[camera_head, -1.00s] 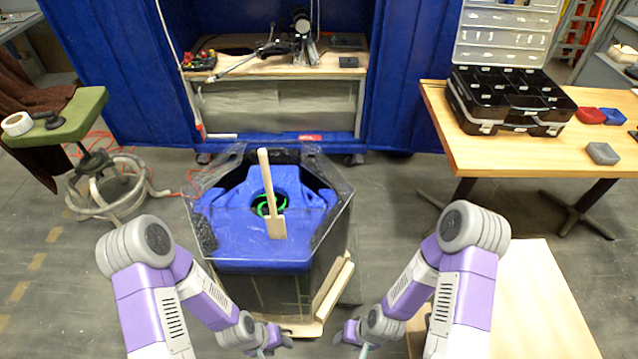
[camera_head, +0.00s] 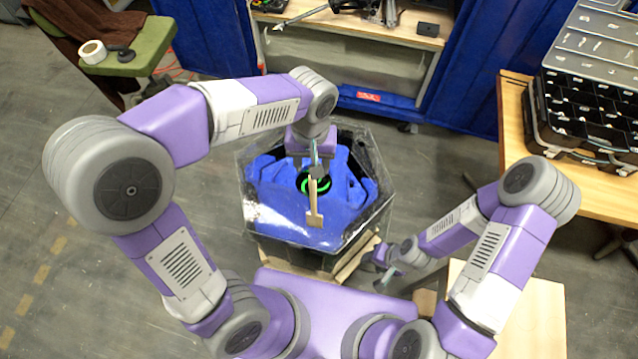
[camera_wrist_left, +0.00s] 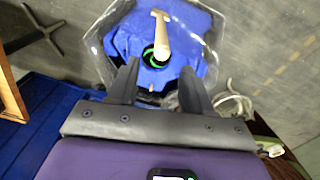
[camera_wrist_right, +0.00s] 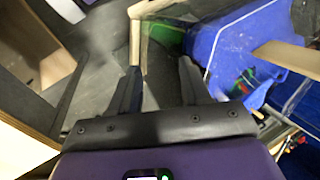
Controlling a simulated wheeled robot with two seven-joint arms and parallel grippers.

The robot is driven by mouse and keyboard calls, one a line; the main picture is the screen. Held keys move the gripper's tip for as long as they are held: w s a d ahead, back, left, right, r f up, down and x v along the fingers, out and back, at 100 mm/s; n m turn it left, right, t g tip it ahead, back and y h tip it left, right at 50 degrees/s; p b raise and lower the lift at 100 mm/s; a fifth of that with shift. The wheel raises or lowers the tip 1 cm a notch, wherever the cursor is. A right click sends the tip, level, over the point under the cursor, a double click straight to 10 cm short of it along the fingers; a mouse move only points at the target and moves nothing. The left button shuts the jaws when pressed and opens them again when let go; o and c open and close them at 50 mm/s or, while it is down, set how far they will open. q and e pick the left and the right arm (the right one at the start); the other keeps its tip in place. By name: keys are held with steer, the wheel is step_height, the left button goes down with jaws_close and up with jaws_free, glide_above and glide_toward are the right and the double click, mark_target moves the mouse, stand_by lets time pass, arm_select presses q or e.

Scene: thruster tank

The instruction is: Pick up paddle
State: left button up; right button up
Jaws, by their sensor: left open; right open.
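The light wooden paddle (camera_head: 315,219) stands over the blue insert (camera_head: 340,200) inside the clear hexagonal tank (camera_head: 249,214). My left gripper (camera_head: 313,172) is above the tank at the upper end of the paddle's handle and partly hides it. In the left wrist view the paddle (camera_wrist_left: 162,30) points towards the gap between the open fingers (camera_wrist_left: 160,70); whether the handle tip is between them, I cannot tell. My right gripper (camera_head: 383,270) is open and empty, low beside the tank's front right. In the right wrist view a tan strip (camera_wrist_right: 285,55), probably the paddle, shows at the right.
A wooden table (camera_head: 515,110) with a black organizer case (camera_head: 585,115) stands at the right. A green stool (camera_head: 140,52) with a tape roll is at the upper left. A blue cabinet (camera_head: 470,70) stands behind the tank. Wooden frame pieces (camera_head: 357,258) edge the tank's front right.

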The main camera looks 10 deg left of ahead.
mark_target(313, 184)
arm_select(q)
steer(key=shift+s+f, duration=1.05)
steer(key=shift+s, duration=0.2)
steer(key=f, duration=0.2)
steer(key=w+f, duration=0.1)
steer(key=f, duration=0.1)
steer(key=shift+d+b, duration=0.2)
steer(key=shift+b, duration=0.1)
steer(key=shift+s+f, duration=0.2)
steer(key=shift+f, duration=0.1)
arm_select(e)
steer(key=shift+s+f, duration=0.15)
steer(key=shift+s, duration=0.6)
arm_select(q)
steer(key=shift+w, duration=0.1)
steer(key=shift+c, duration=1.1)
jaws_close()
